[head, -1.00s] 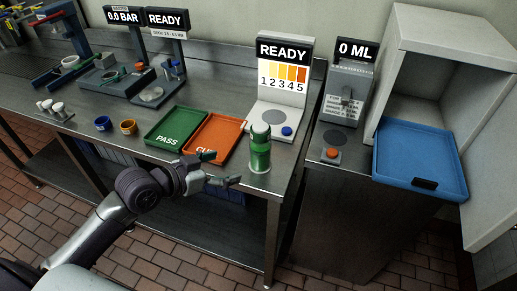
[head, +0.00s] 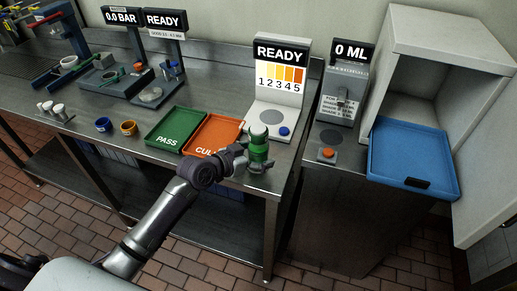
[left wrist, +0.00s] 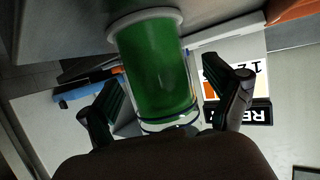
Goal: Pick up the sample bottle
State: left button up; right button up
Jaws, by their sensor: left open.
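The sample bottle (head: 258,143) is green with a clear body and stands upright on the steel bench near its front edge, in front of the colour-scale station. In the left wrist view the bottle (left wrist: 158,65) fills the middle, between the two fingers. My left gripper (head: 258,160) is at the bottle with its fingers on either side. In the left wrist view the left gripper (left wrist: 170,105) is open, and gaps show between fingers and bottle. My right gripper is not in view.
The orange CULL tray (head: 213,133) and green PASS tray (head: 170,130) lie left of the bottle. The READY colour station (head: 277,85) stands behind it. A 0 ML dispenser (head: 340,95) and a blue tray (head: 411,160) are to the right.

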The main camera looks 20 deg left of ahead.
pick_arm(q)
jog(key=shift+w+f, duration=0.1)
jog(key=shift+w, duration=0.05)
jog(key=shift+c, duration=0.9)
jog(key=c, duration=1.3)
jog(key=shift+o, duration=0.2)
